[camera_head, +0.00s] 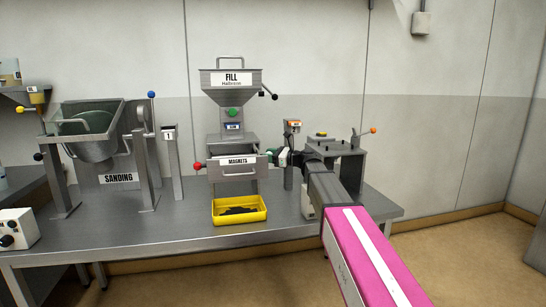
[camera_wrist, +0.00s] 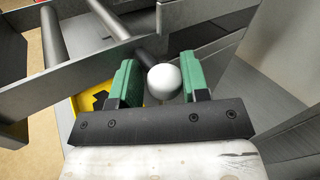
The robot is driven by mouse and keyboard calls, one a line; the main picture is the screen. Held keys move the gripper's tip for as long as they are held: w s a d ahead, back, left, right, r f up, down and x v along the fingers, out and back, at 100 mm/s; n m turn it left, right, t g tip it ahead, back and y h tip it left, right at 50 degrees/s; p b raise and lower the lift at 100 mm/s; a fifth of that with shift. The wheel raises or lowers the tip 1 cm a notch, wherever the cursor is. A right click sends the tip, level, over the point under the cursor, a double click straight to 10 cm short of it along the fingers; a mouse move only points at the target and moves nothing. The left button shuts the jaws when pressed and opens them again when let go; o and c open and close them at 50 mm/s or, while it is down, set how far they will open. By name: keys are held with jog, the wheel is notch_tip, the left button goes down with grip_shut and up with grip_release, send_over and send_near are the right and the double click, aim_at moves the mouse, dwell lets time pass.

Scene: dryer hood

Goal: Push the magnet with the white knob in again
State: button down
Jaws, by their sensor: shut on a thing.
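The white knob (camera_wrist: 163,81) sits between the two green fingers of my gripper (camera_wrist: 160,84) in the wrist view, with a dark rod running from it toward a grey metal frame. My gripper is shut on this knob. In the head view my gripper (camera_head: 274,156) is at the right side of the grey magnets housing (camera_head: 239,178), and the white knob cannot be made out clearly there. The magnet body is hidden, so how far it is in cannot be told. A red knob (camera_head: 197,167) sticks out on the housing's left side.
A yellow tray (camera_head: 239,218) with dark contents stands below the housing. The fill hopper (camera_head: 231,91) is above it. A post with an orange-topped box (camera_head: 292,127) and a grey stand (camera_head: 340,150) are close to my arm. The sanding drum (camera_head: 92,135) is at left.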

jog(key=c, duration=0.8)
grip_release()
jog(key=shift+a, duration=0.1)
jog(key=v, duration=1.1)
jog(key=shift+a, duration=0.1)
